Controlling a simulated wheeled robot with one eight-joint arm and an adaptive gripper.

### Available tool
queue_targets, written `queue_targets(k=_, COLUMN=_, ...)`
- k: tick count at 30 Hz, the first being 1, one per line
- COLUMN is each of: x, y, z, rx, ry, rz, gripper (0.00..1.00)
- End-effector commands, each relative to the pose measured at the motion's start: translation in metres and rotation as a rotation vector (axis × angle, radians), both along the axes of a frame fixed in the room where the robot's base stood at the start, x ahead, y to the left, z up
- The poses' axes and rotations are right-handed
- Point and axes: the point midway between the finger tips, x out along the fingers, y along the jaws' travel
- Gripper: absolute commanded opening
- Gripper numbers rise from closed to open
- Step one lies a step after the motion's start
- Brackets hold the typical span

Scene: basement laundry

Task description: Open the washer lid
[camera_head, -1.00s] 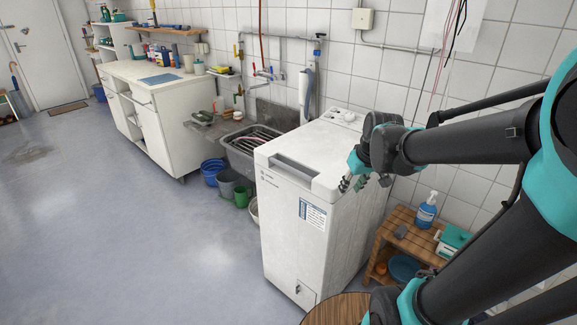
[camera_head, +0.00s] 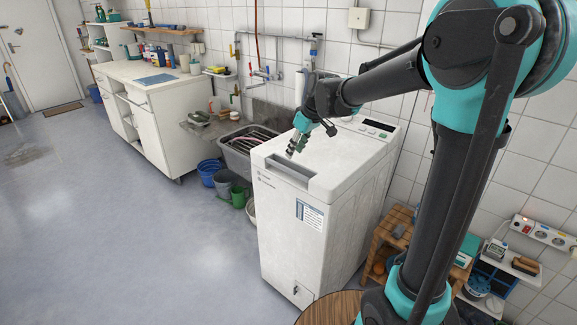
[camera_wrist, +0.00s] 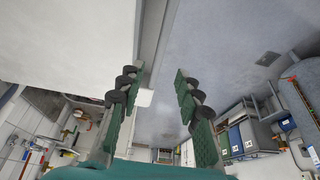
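The white top-loading washer (camera_head: 335,215) stands in the middle of the head view. Its lid (camera_head: 335,148) lies flat and shut, with a grey recessed handle (camera_head: 290,172) along the front edge. My gripper (camera_head: 291,152) points down just above the handle, near the lid's front. In the wrist view my gripper (camera_wrist: 160,75) has its two dark green fingers well apart, with nothing held between them. A pale surface, likely the washer top (camera_wrist: 70,35), fills the upper left there. Whether a fingertip touches the lid or handle cannot be told.
The washer's control panel (camera_head: 377,127) is at the lid's back. A sink (camera_head: 240,150) and buckets (camera_head: 222,180) stand to the left, beyond them a white counter (camera_head: 150,75). A wooden shelf (camera_head: 390,235) stands close on the right. The floor (camera_head: 130,250) in front is clear.

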Motion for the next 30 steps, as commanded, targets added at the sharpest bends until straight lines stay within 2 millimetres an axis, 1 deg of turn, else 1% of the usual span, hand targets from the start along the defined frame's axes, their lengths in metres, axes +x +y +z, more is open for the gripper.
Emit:
queue_targets(k=1, x=0.003, y=0.004, z=-0.010, rx=0.000, ry=0.000, rz=0.001, gripper=0.34)
queue_targets(k=6, x=0.011, y=0.014, z=-0.041, rx=0.000, ry=0.000, rz=0.000, gripper=0.34)
queue_targets(k=12, x=0.017, y=0.022, z=-0.067, rx=-0.001, ry=0.001, rz=0.000, gripper=0.34)
queue_targets(k=18, x=0.020, y=0.026, z=-0.079, rx=0.000, ry=0.000, rz=-0.001, gripper=0.34)
queue_targets(k=26, x=0.020, y=0.026, z=-0.081, rx=0.000, ry=0.000, rz=-0.001, gripper=0.34)
queue_targets(k=27, x=0.020, y=0.026, z=-0.080, rx=0.000, ry=0.000, rz=-0.001, gripper=0.33)
queue_targets(k=30, x=0.020, y=0.026, z=-0.080, rx=0.000, ry=0.000, rz=-0.001, gripper=0.21)
